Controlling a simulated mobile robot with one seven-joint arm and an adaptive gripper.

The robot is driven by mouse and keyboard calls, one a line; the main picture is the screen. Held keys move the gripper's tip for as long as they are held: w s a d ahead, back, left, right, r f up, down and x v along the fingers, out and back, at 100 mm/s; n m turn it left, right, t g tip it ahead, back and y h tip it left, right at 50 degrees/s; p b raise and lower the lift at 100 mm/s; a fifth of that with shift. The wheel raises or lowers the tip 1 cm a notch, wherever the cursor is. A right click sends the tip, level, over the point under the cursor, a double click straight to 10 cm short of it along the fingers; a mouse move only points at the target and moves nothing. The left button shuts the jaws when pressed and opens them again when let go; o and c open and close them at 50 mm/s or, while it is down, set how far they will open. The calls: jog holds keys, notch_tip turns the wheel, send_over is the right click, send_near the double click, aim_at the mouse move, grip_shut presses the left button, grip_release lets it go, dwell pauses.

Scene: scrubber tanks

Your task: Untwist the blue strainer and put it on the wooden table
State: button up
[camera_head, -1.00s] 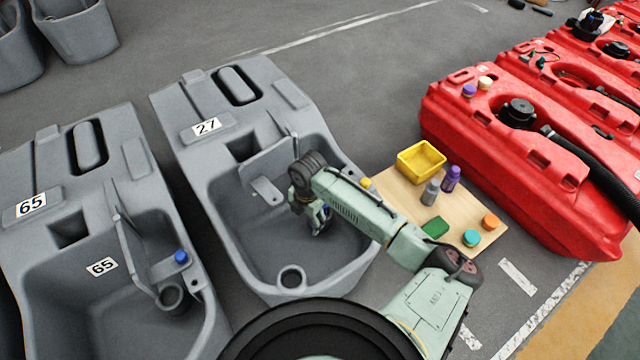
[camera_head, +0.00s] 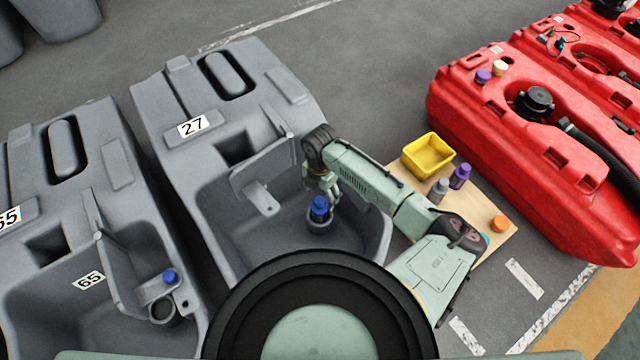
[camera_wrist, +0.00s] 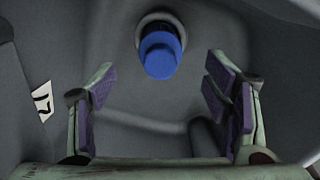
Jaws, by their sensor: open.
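The blue strainer (camera_head: 319,207) stands upright inside the grey tank numbered 27 (camera_head: 225,85), over a round grey fitting at its base. Whether it is loose in that fitting cannot be told. In the wrist view the blue strainer (camera_wrist: 160,55) shows ahead of the fingers, roughly centred between them, with a pale ring behind it. My gripper (camera_wrist: 163,95) is open and empty, its purple-padded fingers wide apart. In the head view my gripper (camera_head: 331,186) is just beside and above the strainer, partly hidden by the wrist. The wooden table (camera_head: 470,208) lies right of the tank, partly covered by my arm.
On the table stand a yellow bin (camera_head: 428,155), a purple bottle (camera_head: 460,176), a grey bottle (camera_head: 438,190) and an orange disc (camera_head: 500,223). Red tanks (camera_head: 530,150) lie beyond. Another grey tank, at left, has a blue piece (camera_head: 169,277). Tank 27's walls surround my gripper.

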aim_at(320, 207)
notch_tip(320, 207, down, 9)
jog(key=shift+f, duration=0.1)
dwell(0.4)
jog(key=c, duration=1.4)
jog(key=shift+o, duration=0.2)
jog(key=shift+n+b, duration=0.3)
jog(key=shift+n, duration=1.2)
jog(key=shift+n, duration=1.5)
